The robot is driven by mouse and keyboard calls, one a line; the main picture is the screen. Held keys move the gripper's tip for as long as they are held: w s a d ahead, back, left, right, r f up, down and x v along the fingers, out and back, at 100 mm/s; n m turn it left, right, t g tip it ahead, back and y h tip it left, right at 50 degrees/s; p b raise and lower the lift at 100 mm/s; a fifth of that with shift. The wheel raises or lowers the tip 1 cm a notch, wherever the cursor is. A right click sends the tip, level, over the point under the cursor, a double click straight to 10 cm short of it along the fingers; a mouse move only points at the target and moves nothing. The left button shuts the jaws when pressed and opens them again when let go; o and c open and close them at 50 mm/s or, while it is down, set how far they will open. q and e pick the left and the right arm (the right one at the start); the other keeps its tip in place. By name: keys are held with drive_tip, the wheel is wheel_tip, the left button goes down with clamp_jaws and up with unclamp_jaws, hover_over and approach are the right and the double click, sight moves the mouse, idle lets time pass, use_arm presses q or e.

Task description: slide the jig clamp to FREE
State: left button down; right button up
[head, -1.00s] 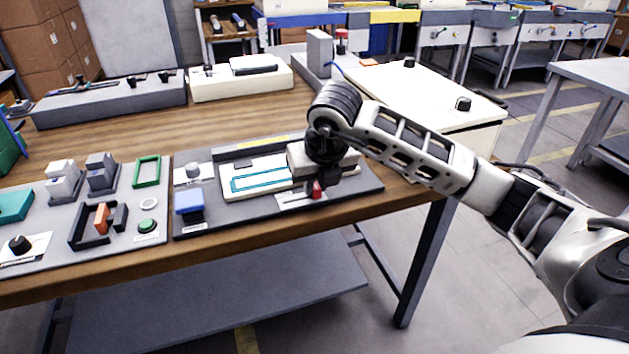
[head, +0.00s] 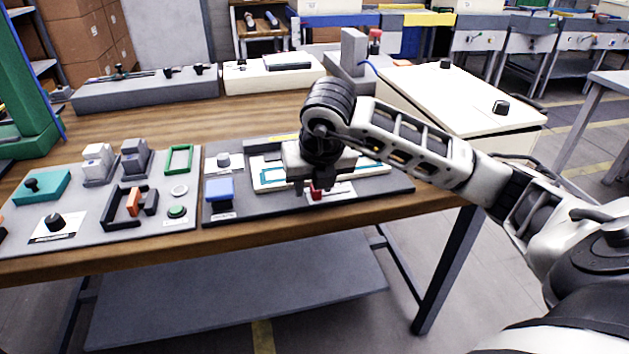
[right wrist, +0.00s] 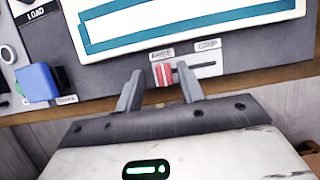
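The jig clamp's red slider knob (right wrist: 163,75) stands at the left end of its slot in the right wrist view, under the FREE label (right wrist: 163,54). The GRIP label (right wrist: 208,45) is at the right end. In the head view the red knob (head: 317,192) shows just below my right gripper. My right gripper (right wrist: 160,76) is open, with one finger on each side of the knob and gaps visible. In the head view my right gripper (head: 313,184) hides part of the jig panel (head: 245,211). My left gripper is not in view.
A blue block (head: 219,190) sits on the panel left of the gripper. A white plate with a teal outline (head: 268,177) lies behind the knob. A grey board (head: 85,238) with several fixtures lies to the left. The table's front edge is close below the panel.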

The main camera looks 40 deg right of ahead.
use_arm(q)
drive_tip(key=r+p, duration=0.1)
drive_tip(key=p, duration=0.2)
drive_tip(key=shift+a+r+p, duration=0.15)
drive_tip(key=shift+p, duration=0.15)
use_arm(e)
drive_tip(key=v, duration=1.6)
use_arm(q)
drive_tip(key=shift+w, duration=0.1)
